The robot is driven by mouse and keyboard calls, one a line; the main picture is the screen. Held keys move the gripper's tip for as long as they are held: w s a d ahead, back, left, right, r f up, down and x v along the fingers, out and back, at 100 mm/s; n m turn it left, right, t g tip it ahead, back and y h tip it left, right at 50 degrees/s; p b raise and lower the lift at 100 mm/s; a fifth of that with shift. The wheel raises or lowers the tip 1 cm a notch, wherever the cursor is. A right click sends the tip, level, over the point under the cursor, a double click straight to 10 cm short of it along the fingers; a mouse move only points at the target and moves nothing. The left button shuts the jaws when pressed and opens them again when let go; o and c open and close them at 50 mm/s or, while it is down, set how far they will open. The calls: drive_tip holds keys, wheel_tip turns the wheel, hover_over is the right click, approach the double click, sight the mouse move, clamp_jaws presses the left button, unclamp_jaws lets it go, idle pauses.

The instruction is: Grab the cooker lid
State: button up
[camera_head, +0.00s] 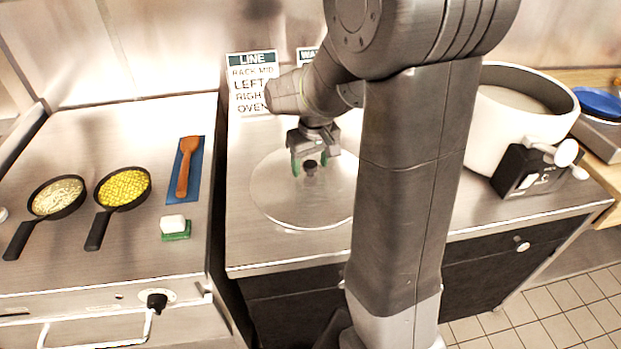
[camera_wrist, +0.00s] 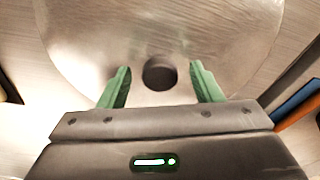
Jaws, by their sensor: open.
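The cooker lid (camera_head: 283,205) is a round, pale metal disc lying flat on the steel counter, with a small dark knob (camera_head: 310,167) at its centre. My arm hides part of its right side. My gripper (camera_head: 309,166) is open above the lid, its green fingertips on either side of the knob in the head view. In the wrist view the lid (camera_wrist: 90,50) fills much of the picture. The knob (camera_wrist: 159,73) lies between and slightly beyond the fingertips of my gripper (camera_wrist: 161,80). I cannot tell whether the fingers touch it.
A large white cooker pot (camera_head: 500,125) with a dark control box (camera_head: 525,170) stands at the right. On the left counter are two pans, one with yellow food (camera_head: 124,187) and one with pale food (camera_head: 58,196), a brown spatula (camera_head: 185,165) and a green-and-white sponge (camera_head: 174,227).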

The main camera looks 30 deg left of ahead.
drive_tip(key=shift+a+f, duration=0.1)
drive_tip(key=shift+f, duration=0.35)
drive_tip(key=shift+c, duration=0.2)
clamp_jaws()
